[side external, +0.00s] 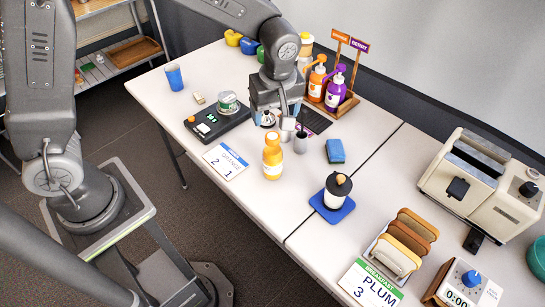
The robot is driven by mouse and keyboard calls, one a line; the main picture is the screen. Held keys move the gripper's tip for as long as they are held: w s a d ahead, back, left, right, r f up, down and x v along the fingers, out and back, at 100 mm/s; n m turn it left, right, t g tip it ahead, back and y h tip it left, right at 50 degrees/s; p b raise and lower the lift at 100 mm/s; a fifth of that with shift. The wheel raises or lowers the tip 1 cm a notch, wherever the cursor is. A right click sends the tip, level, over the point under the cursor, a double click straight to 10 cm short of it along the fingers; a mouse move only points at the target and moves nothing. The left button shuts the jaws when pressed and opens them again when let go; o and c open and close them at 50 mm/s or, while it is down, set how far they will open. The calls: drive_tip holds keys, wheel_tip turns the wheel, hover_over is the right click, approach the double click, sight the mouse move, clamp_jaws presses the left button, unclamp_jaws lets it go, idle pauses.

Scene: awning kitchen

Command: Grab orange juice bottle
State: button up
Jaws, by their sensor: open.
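A small orange bottle (272,160) with a yellow-orange cap stands upright on the white table, and I take it for the orange juice bottle. My gripper (286,124) points down just behind it, above the table. Its jaws are open, and the bottle is in front of them, not visibly held. The exact gap between fingers and bottle cannot be told from this view.
An order card (226,161) lies left of the bottle, and a black scale (217,121) with a tin is behind that. A blue sponge (335,151) and a jar (338,190) on a blue coaster are to the right. Orange (316,83) and purple (336,91) pump bottles stand behind.

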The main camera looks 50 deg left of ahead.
sight(273, 136)
drive_tip(key=f, duration=0.4)
drive_tip(key=a+f, duration=0.1)
drive_tip(key=f, duration=0.2)
drive_tip(key=w+f, duration=0.1)
drive_tip(key=f, duration=0.3)
drive_tip(key=shift+a+f, duration=0.3)
drive_tip(key=shift+a, duration=0.05)
clamp_jaws()
